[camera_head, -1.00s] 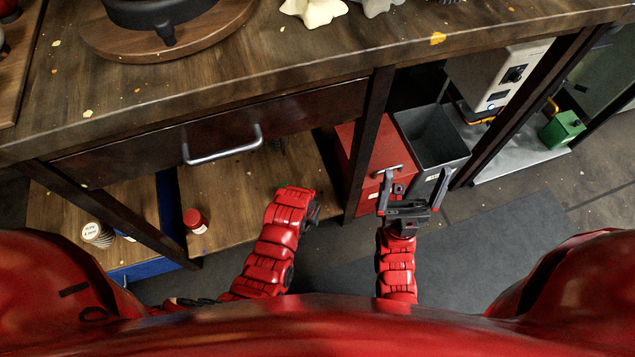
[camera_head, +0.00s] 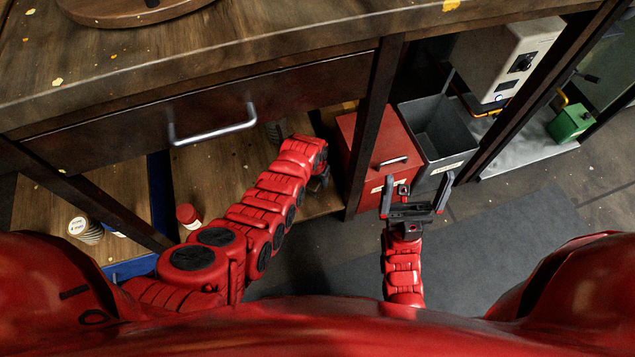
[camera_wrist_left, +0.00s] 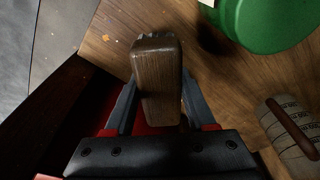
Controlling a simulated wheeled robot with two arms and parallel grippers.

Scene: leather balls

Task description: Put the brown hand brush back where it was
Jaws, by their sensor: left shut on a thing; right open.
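The brown hand brush (camera_wrist_left: 157,75) shows in the left wrist view as a wooden block with a dark, ridged far edge. My left gripper (camera_wrist_left: 157,100) is shut on it, one finger on each side. Wooden shelf boards show beyond it; I cannot tell whether the brush touches them. In the head view my left arm reaches under the workbench, over the lower shelf (camera_head: 235,165). The left gripper (camera_head: 320,178) is mostly hidden behind its wrist there, and I cannot make out the brush. My right gripper (camera_head: 416,190) is open and empty in front of the red cabinet and grey bin.
A green round object (camera_wrist_left: 265,20) and a pale cylinder with a brown strip (camera_wrist_left: 292,128) stand near the brush. A red cabinet (camera_head: 372,150), a grey bin (camera_head: 440,135) and a dark table leg (camera_head: 372,120) are to the right. A red-capped jar (camera_head: 188,216) is left.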

